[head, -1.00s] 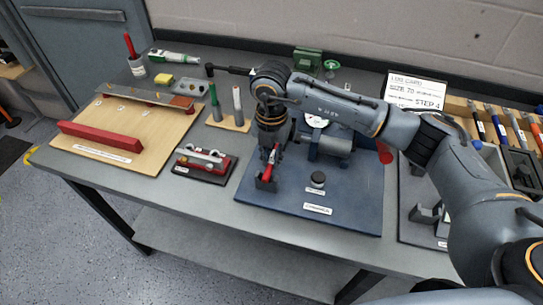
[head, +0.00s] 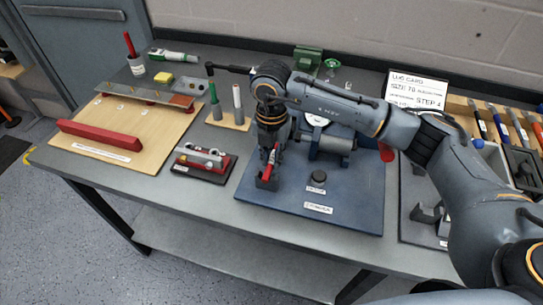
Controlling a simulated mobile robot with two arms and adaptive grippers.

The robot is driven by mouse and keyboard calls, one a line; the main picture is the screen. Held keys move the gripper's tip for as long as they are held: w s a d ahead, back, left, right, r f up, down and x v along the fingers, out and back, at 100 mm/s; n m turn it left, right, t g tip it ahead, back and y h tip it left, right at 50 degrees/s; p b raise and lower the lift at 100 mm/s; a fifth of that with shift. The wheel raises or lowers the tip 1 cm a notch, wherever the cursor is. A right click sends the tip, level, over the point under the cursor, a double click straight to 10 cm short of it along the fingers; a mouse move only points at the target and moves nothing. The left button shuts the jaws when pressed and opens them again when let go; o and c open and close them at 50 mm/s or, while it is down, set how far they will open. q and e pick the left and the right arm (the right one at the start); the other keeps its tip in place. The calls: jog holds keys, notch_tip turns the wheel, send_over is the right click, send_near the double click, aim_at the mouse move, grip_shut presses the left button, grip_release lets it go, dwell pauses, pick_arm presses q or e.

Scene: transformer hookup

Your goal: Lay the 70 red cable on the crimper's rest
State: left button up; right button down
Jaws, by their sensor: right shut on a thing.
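My right gripper (head: 271,150) points down over the front left of the blue crimper board (head: 345,208). It is shut on the red cable (head: 267,171), a short piece showing below the fingers. The cable's lower end is at a small dark notched block (head: 266,183), which looks like the crimper's rest. I cannot tell whether cable and block touch. The grey crimper body (head: 333,142) stands just behind and right, partly hidden by my right arm. My left gripper is not in view.
A small stand with red and grey parts (head: 203,163) is left of the board. Behind it, a wooden holder (head: 228,122) bears green and white sticks. A wooden board with a red bar (head: 99,134) lies farther left. A black knob (head: 319,177) sits on the blue board.

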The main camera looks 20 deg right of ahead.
jog(key=shift+f, duration=0.1)
jog(key=c, duration=1.2)
grip_release()
jog(key=shift+r+p, duration=2)
jog(key=shift+r, duration=1.6)
